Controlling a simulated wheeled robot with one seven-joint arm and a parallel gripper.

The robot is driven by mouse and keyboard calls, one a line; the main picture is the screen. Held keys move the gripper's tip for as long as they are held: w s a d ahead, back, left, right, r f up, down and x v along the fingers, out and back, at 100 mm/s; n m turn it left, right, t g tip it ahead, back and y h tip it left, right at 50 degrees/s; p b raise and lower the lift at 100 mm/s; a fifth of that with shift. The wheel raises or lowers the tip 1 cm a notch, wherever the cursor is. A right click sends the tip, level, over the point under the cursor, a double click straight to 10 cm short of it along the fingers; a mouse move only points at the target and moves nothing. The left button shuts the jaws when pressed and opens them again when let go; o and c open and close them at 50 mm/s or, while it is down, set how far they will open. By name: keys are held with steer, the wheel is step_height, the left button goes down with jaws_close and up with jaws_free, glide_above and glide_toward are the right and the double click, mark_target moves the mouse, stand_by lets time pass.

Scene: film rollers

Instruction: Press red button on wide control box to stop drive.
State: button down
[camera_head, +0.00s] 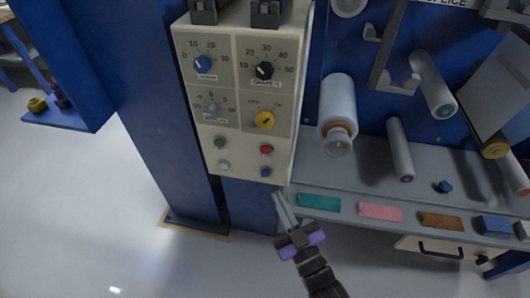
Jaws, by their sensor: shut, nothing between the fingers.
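The wide control box (238,105) is a cream panel fixed to a blue column. Its red button (266,149) sits at the lower right, above a blue button (266,172). A green button (220,143) and a white button (223,165) are to the left. Above them are blue, black, grey and yellow knobs with dials. My gripper (281,194) is shut and empty, just below the box's lower right corner, with its fingers pointing up toward it. It appears apart from the red button. Nothing covers the buttons.
A grey shelf (385,190) to the right carries teal, pink and brown flat pieces along its front. White rollers (337,100) stick out from the blue back panel (365,100). A yellow and purple item lie on a blue ledge (80,118) at left. The floor is clear.

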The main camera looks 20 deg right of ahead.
mark_target(265, 150)
steer(key=w+a+f+n+y, duration=0.2)
steer(key=w+f+n, duration=0.2)
steer(key=w, duration=0.5)
steer(key=shift+t, duration=0.4)
steer(key=shift+f, duration=0.1)
steer(key=w+d+b, duration=0.2)
steer(key=w+d, duration=0.3)
steer(key=w, duration=0.2)
steer(key=shift+w+d, duration=0.1)
steer(key=shift+d, duration=0.05)
stand_by(1.8)
steer(key=shift+w+d, duration=0.2)
steer(key=shift+w, duration=0.1)
